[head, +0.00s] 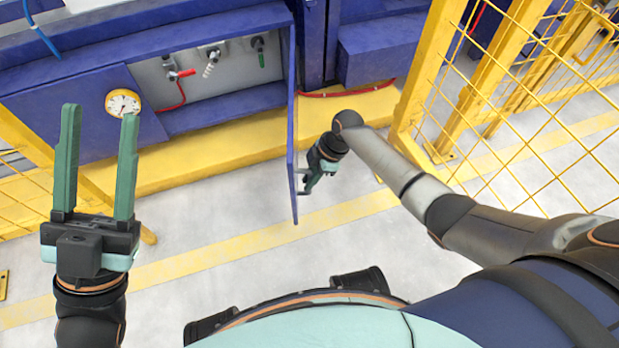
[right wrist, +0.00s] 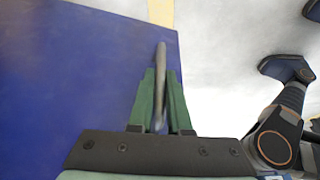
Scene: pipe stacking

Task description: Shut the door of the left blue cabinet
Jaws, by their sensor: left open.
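The left blue cabinet (head: 60,95) stands at the upper left with its interior exposed. Its blue door (head: 292,120) stands wide open, seen nearly edge-on, swung out toward me. In the right wrist view the door (right wrist: 80,80) fills the left side, with a grey bar handle (right wrist: 161,65) near its edge. My right gripper (head: 311,186) is at the door's right face. In the wrist view its green fingers (right wrist: 160,85) are close together on both sides of the handle. My left gripper (head: 98,112) is open and empty, raised in front of the cabinet's left part.
Inside the cabinet are a red valve (head: 180,74) and a green-handled one (head: 260,55). Yellow mesh fencing (head: 500,110) stands right of my right arm. The grey floor before the cabinet is clear.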

